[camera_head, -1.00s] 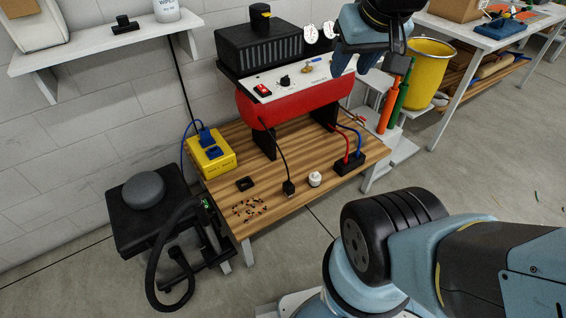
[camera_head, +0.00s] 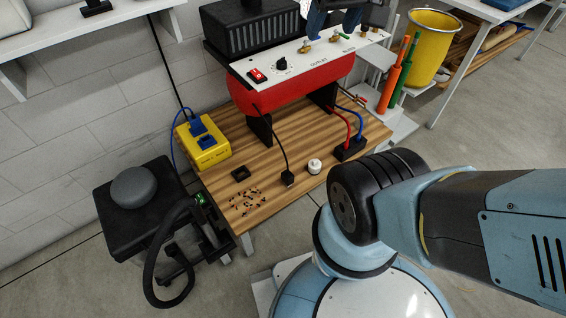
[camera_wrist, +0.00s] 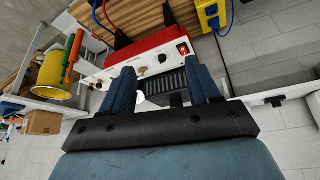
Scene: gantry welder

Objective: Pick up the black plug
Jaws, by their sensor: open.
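The black plug (camera_head: 288,178) lies on the wooden tabletop (camera_head: 265,200), at the end of a black cable that hangs from the red machine (camera_head: 300,97). It is small in the head view, and I cannot make it out in the wrist view. My gripper (camera_head: 334,19) is at the top of the head view, by the machine's white panel (camera_head: 310,55), well above and away from the plug. In the wrist view, the blue fingers of my gripper (camera_wrist: 163,88) are spread apart with nothing held between them.
A white round piece (camera_head: 314,166) and a black block (camera_head: 350,148) with red and blue cables are right of the plug. A small black piece (camera_head: 240,174), scattered bits (camera_head: 247,201) and a yellow box (camera_head: 203,148) are left. A yellow bucket (camera_head: 428,48) stands at right.

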